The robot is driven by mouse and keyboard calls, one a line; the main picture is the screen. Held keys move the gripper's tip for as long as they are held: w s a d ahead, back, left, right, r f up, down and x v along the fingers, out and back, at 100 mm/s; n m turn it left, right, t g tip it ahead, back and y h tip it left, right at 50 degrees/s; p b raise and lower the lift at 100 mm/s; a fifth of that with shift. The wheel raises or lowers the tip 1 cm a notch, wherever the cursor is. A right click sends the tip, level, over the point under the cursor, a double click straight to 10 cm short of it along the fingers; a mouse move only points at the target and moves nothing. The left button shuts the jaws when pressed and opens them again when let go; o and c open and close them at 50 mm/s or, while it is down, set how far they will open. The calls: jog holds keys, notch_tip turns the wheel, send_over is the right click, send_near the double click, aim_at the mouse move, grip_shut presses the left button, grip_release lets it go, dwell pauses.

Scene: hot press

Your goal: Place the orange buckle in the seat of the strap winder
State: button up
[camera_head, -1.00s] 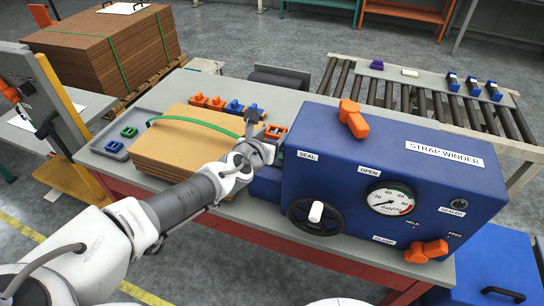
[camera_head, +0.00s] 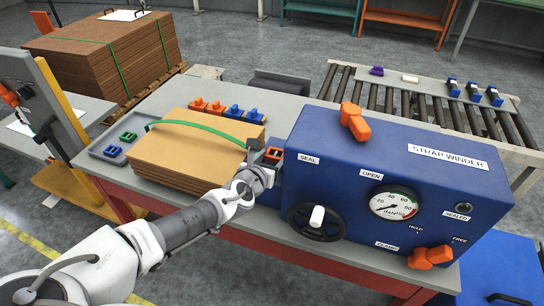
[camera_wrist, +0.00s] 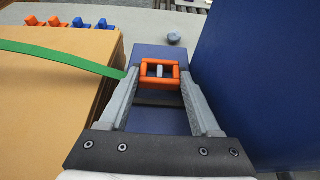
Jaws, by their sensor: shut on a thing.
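The orange buckle (camera_wrist: 145,75) is a small open frame with a pale centre bar, held between the fingertips of my gripper (camera_wrist: 160,80). My gripper is shut on it. In the head view the buckle (camera_head: 274,152) shows just left of the strap winder (camera_head: 400,165), a large blue box. A lower blue block (camera_wrist: 150,54) of the winder lies below and behind the buckle in the wrist view, with a dark band (camera_wrist: 160,98) across it. I cannot tell whether the buckle touches the block. My gripper also shows in the head view (camera_head: 268,157) and hides most of the block.
A cardboard stack (camera_head: 180,145) with a green strap (camera_head: 195,124) stands close left. The winder's tall wall (camera_wrist: 260,80) is close right of my gripper. A handwheel (camera_head: 317,222) sticks out in front.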

jog(key=shift+f, duration=0.3)
jog(key=o, duration=1.1)
jog(key=shift+o, duration=0.2)
